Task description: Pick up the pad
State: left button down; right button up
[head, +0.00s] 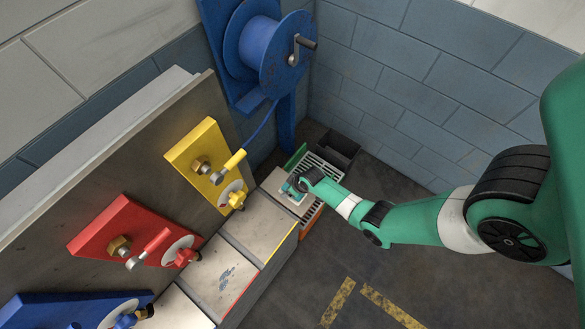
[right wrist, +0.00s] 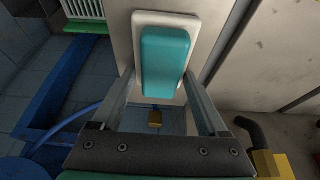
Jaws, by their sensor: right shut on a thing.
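The pad is a rounded teal block (right wrist: 165,60) with a pale rounded base or plate (right wrist: 166,18) behind it, in the right wrist view. In the head view the small teal pad (head: 289,188) shows at the tip of my right arm, partly hidden by the gripper. My right gripper (right wrist: 160,88) has its two fingers on either side of the pad and is shut on it. The pad is over the pale surface near the slotted grate; whether it is clear of that surface I cannot tell. My left gripper is not in view.
A slotted grate (head: 323,172) and a dark bin (head: 339,147) lie beyond the right gripper. A blue hose reel (head: 268,48) stands behind. Yellow (head: 200,160), red (head: 125,235) and blue valve panels are at left. The dark floor (head: 420,275) at right is open.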

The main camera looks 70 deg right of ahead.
aim_at(287, 186)
jog(key=shift+r, duration=0.1)
jog(key=shift+r, duration=0.3)
notch_tip(287, 186, up, 3)
jog(key=shift+f+p, duration=0.15)
jog(key=shift+p, duration=0.85)
jog(key=s+a+r+p, duration=0.8)
jog(key=a+r+p, duration=0.1)
jog(key=a, duration=0.2)
jog(key=shift+s+r, duration=0.25)
jog(key=shift+s, duration=0.05)
